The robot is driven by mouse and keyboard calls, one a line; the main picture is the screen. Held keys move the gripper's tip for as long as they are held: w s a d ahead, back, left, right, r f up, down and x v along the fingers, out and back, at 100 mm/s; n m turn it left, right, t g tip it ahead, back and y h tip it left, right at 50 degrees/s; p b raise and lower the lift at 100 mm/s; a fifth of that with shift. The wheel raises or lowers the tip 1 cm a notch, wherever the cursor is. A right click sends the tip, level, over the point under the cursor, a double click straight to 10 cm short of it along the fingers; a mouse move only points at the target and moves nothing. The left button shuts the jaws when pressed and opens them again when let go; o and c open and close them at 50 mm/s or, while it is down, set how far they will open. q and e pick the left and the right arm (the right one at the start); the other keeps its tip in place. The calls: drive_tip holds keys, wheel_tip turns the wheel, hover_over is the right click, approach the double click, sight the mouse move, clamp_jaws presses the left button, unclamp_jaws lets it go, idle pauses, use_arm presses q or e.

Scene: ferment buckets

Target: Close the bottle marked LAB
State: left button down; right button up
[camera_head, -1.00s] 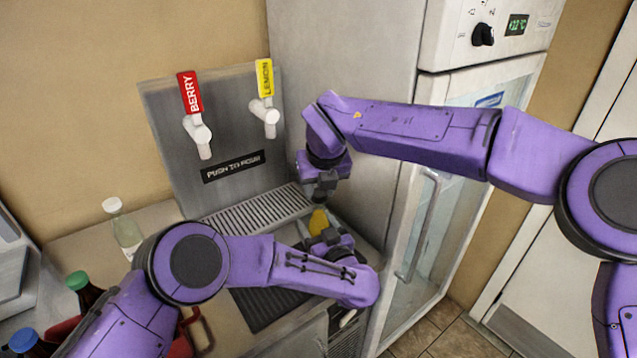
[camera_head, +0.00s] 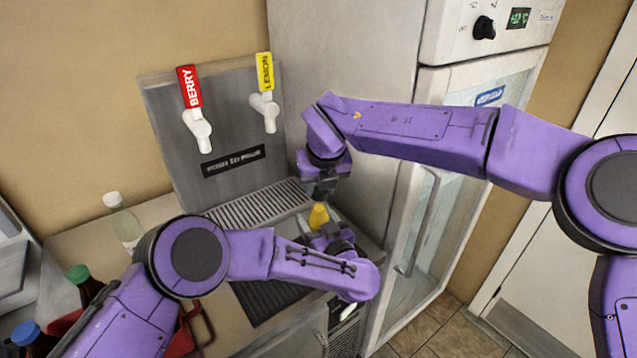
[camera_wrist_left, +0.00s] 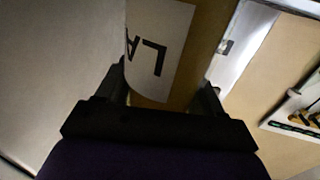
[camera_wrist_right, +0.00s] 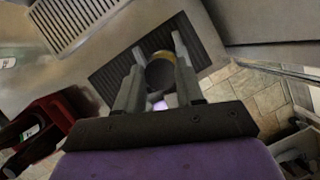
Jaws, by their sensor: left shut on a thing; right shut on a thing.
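The bottle marked LAB (camera_wrist_left: 190,80) shows in the left wrist view as an amber-yellow body with a white label; only the letters "LA" are visible. My left gripper (camera_wrist_left: 165,95) is shut around its body. In the head view the bottle's yellow top (camera_head: 318,216) shows above my left gripper (camera_head: 330,238). My right gripper (camera_head: 322,192) is directly above the bottle, pointing down. In the right wrist view it (camera_wrist_right: 158,75) is shut on a round dark cap (camera_wrist_right: 160,73), with a yellow edge of the bottle beyond. Whether cap and bottle touch is hidden.
The drink dispenser (camera_head: 235,165) with BERRY and LEMON taps stands behind its drip grate (camera_head: 262,205). A clear bottle with white cap (camera_head: 123,225) stands left. A red crate (camera_wrist_right: 45,125) holds bottles. The fridge (camera_head: 425,220) is close on the right.

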use_arm(q)
drive_tip(key=shift+s+f, duration=0.15)
drive_tip(key=shift+f, duration=0.15)
use_arm(e)
drive_tip(key=m+h, duration=0.1)
drive_tip(key=m, duration=0.3)
drive_tip(key=shift+a+h, duration=0.15)
drive_tip(key=shift+h, duration=0.25)
drive_tip(key=m+h, duration=0.1)
drive_tip(key=m, duration=0.3)
drive_tip(key=shift+w+a+f, duration=0.1)
drive_tip(key=m+g+h, duration=0.1)
drive_tip(key=m, duration=0.2)
drive_tip(key=m+h, duration=0.1)
drive_tip(key=m, duration=0.2)
drive_tip(key=shift+w+g, duration=0.1)
drive_tip(key=shift+g, duration=0.3)
use_arm(q)
drive_tip(key=shift+a, duration=0.1)
use_arm(e)
drive_tip(key=shift+m+g, duration=0.4)
drive_tip(key=shift+m, duration=0.7)
drive_tip(key=o, duration=1)
drive_tip(key=shift+d, duration=0.2)
drive_tip(key=o, duration=0.6)
drive_tip(key=shift+c, duration=0.2)
